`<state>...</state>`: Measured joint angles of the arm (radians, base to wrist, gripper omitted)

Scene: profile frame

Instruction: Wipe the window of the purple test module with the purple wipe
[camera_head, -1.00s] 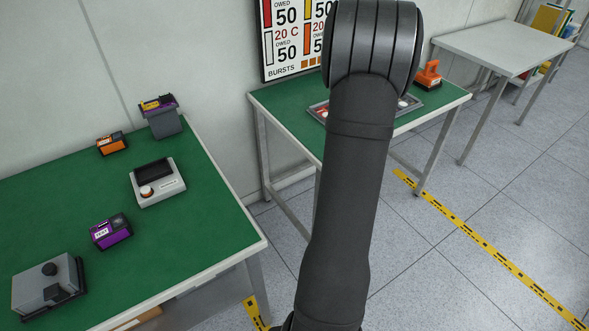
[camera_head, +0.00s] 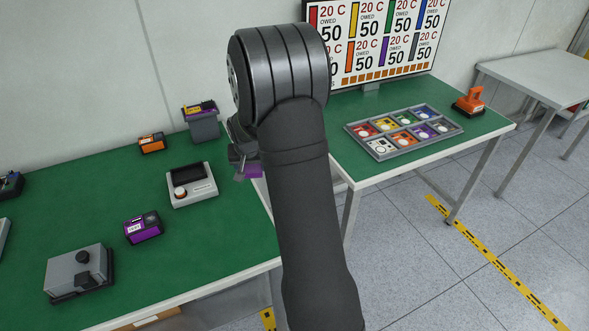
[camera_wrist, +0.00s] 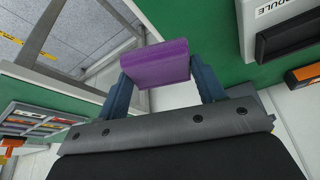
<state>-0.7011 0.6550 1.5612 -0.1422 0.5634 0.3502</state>
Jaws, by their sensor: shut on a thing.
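The purple test module (camera_head: 143,228) lies on the green left table, in front of a grey device with a dark screen. It is purple and black with a white label; I cannot clearly make out its window. My gripper (camera_head: 244,165) is partly hidden behind my arm, above the right side of the left table and to the right of the module. It is shut on the purple wipe (camera_head: 253,172). In the wrist view the wipe (camera_wrist: 157,64) is a purple block held between the two blue fingers of my gripper (camera_wrist: 163,82).
The grey screen device (camera_head: 190,190), an orange module (camera_head: 152,144), a grey bin (camera_head: 204,128) and a grey box with a knob (camera_head: 75,270) stand on the left table. The right table holds a tray (camera_head: 390,150) of coloured items and an orange tool (camera_head: 469,102).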

